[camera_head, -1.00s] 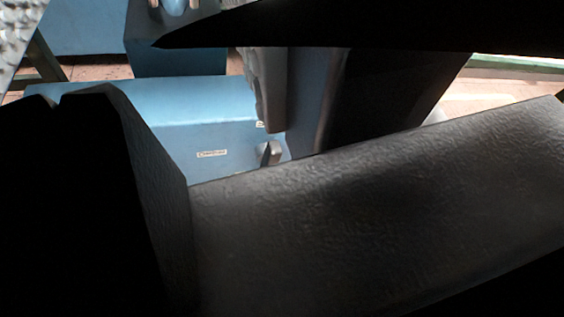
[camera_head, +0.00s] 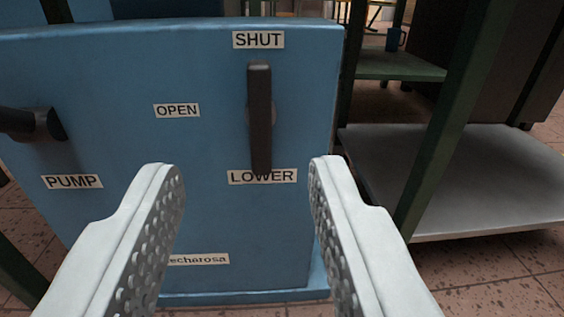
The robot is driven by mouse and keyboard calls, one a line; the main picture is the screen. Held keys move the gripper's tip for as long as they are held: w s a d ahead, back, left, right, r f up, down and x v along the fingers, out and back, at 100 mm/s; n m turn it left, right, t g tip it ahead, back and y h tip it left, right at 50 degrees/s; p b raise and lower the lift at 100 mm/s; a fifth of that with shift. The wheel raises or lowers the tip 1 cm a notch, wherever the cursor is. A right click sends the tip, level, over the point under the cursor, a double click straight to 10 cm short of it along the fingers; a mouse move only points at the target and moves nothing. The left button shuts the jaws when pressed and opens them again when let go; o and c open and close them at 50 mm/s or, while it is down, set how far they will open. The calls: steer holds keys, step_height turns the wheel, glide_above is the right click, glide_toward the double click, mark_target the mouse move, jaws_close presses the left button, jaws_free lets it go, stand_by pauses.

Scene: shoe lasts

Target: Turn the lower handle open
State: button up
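The lower handle (camera_head: 260,112) is a dark lever on the front of a blue panel (camera_head: 110,220). It stands upright, between the SHUT label (camera_head: 258,40) above it and the LOWER label (camera_head: 262,177) at its bottom end. The OPEN label (camera_head: 177,111) is to the left of the handle. My gripper (camera_head: 245,168) is open and empty. Its two pale, studded fingers are in front of the panel, to either side of the handle's lower end in the picture. They appear short of the handle and not touching it.
Another dark handle (camera_head: 32,124) sticks out at the left above the PUMP label (camera_head: 72,182). Tiled floor shows below.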

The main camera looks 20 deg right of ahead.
mark_target(260, 94)
steer(key=x, duration=0.5)
steer(key=f+x, duration=0.1)
steer(key=x, duration=1)
steer(key=shift+w+d+f, duration=0.2)
steer(key=shift+d+f, duration=0.15)
steer(key=shift+d, duration=0.05)
jaws_close()
